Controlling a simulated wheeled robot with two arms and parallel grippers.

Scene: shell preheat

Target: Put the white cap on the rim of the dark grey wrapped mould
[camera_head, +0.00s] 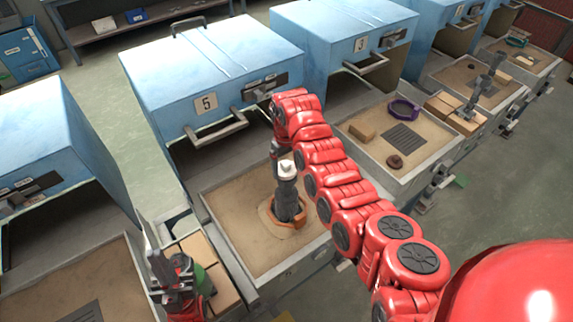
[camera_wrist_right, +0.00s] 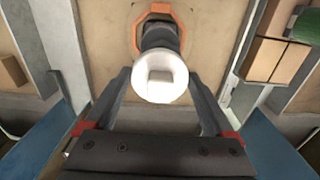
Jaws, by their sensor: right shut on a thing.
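The white cap (camera_head: 286,168) is between the fingertips of my right gripper (camera_head: 281,158), which is shut on it. In the right wrist view the cap (camera_wrist_right: 160,78) is round with a raised square middle, and my right gripper's fingers (camera_wrist_right: 160,80) reach its two sides. The dark grey wrapped mould (camera_head: 288,198) stands upright directly under the cap and is partly hidden by it in the wrist view (camera_wrist_right: 160,37). I cannot tell whether cap and rim touch. My left gripper (camera_head: 158,262) is low at the left, its jaw opening unclear.
The mould stands in an orange-brown ring (camera_head: 300,217) on a sand tray (camera_head: 235,215) before the blue oven marked 5 (camera_head: 215,75). Tan blocks and a green roll (camera_wrist_right: 300,27) lie beside the tray. Another tray (camera_head: 430,142) stands to the right.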

